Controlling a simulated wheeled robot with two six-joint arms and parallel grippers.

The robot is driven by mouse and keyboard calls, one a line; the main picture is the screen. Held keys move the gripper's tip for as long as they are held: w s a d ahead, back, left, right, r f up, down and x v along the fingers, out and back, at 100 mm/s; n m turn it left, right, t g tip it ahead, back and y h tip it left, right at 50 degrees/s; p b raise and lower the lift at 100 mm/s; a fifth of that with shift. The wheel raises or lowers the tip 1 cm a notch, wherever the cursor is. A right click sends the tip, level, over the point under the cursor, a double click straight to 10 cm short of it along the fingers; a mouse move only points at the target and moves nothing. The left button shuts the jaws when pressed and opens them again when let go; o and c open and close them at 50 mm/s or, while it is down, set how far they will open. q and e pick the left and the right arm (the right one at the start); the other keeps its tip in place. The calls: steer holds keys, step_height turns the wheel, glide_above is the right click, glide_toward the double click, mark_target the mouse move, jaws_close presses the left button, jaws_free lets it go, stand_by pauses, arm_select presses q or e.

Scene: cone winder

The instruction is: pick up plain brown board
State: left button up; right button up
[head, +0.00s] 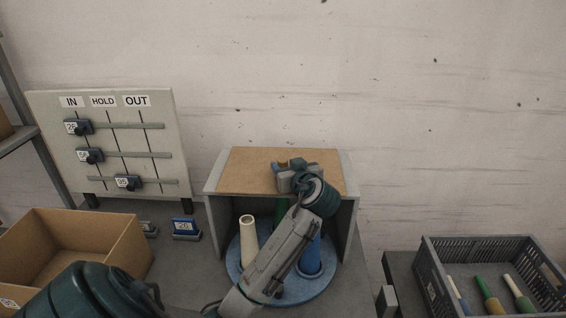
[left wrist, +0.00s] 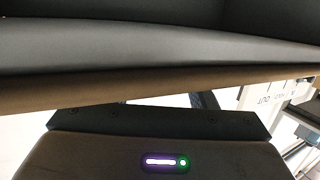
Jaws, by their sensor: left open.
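The plain brown board (head: 248,168) lies flat as the top of an open-fronted grey stand in the head view. My left gripper (head: 285,168) is over the right half of the board, its arm reaching up from the bottom left. It is open. Its wrist hides part of the board, and I cannot tell whether the fingers touch it. In the left wrist view a brown edge (left wrist: 150,91), likely the board's, crosses close to the camera below a dark grey surface. My right gripper is in neither view.
Under the board, a cream cone (head: 248,240) and a blue cone (head: 311,255) stand on a round blue plate (head: 290,293). A cardboard box (head: 112,245) is at left, below an IN/HOLD/OUT panel (head: 125,112). A grey crate (head: 428,282) holding cones is at right.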

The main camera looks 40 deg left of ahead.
arm_select(q)
steer(key=shift+x, duration=0.95)
steer(key=shift+f, duration=0.1)
steer(key=c, duration=0.9)
steer(key=shift+c, duration=0.9)
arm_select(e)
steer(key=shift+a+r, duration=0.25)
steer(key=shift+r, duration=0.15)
